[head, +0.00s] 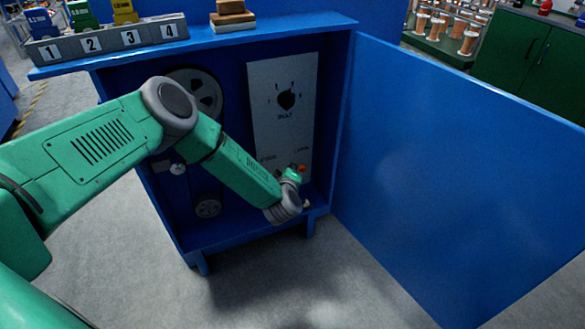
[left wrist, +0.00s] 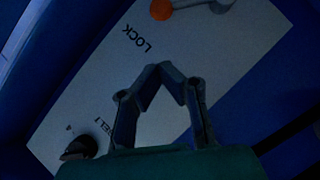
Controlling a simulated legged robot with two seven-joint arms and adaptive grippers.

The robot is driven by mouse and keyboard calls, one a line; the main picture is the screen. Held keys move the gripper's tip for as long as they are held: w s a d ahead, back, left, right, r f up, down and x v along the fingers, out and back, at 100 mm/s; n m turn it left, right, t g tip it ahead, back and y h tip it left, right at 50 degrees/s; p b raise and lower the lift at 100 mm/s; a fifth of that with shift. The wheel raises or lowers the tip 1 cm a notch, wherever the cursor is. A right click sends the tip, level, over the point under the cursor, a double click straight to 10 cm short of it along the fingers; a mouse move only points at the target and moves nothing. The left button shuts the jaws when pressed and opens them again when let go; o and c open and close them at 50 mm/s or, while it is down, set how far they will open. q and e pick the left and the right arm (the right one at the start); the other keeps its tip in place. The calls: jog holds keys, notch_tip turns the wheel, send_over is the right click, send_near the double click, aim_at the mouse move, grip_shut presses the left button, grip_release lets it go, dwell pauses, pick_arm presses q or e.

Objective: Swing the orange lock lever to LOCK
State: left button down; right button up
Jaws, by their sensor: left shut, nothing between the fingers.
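The white panel (head: 283,120) stands inside the open blue cabinet and carries a black dial knob (head: 286,100). The lever's orange end (head: 302,168) shows low on the panel, partly behind my left wrist. In the left wrist view the orange end (left wrist: 160,9) is at the top edge, close to the printed word LOCK (left wrist: 137,38); a grey part of the lever (left wrist: 200,4) runs beside it and is cut off by the frame. My left gripper (left wrist: 160,70) is shut and empty in front of the panel, apart from the orange end in the picture. My right gripper is not in view.
The blue cabinet door (head: 450,150) stands wide open at the right. Two pulley wheels, one large (head: 208,90) and one small (head: 207,207), sit left of the panel. A numbered grey rack (head: 110,40) and brown blocks (head: 232,15) rest on the cabinet top.

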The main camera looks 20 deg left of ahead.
pick_arm(q)
jog(key=p+v, duration=0.1)
jog(key=v, duration=0.5)
jog(key=shift+s+d+p, duration=0.35)
